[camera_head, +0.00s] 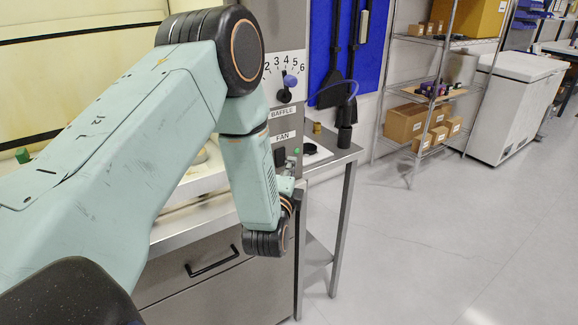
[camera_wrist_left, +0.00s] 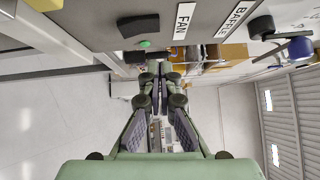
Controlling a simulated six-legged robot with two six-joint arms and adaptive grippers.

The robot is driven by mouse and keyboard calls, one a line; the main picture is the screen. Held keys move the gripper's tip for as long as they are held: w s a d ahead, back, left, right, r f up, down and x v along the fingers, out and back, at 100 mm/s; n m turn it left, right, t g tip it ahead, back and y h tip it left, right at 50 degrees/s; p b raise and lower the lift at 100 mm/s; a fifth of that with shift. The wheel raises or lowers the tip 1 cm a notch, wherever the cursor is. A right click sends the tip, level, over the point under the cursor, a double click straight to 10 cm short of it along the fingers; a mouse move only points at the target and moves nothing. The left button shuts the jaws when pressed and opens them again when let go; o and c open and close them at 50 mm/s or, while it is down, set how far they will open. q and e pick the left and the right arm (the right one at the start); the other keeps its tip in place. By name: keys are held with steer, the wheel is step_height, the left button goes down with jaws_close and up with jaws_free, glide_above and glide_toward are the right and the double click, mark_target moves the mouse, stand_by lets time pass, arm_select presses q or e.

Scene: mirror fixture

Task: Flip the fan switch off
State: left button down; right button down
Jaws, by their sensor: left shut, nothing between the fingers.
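The fan switch (camera_head: 280,157) is a black rocker under the FAN label (camera_head: 282,137) on the grey panel, partly beside my left arm in the head view. In the left wrist view the switch (camera_wrist_left: 138,25) is at the top, with a bright green light (camera_wrist_left: 145,44) close by. I cannot tell its tilt for sure. My left gripper (camera_wrist_left: 157,75) is shut and empty. In the wrist view its fingertips lie below the switch and the green light, apart from the switch. In the head view my wrist mostly hides the fingers. My right gripper is not in view.
The baffle knob (camera_head: 285,93), with a blue tip, and its numbered dial are above the FAN label. A drawer handle (camera_head: 213,261) is below the worktop. A small metal side table (camera_head: 335,155) stands just right of the panel. The floor (camera_head: 430,240) at right is clear.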

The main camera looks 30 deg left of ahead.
arm_select(q)
steer(key=v, duration=0.9)
steer(key=shift+r, duration=0.65)
steer(key=shift+s, duration=0.15)
steer(key=shift+a, duration=0.1)
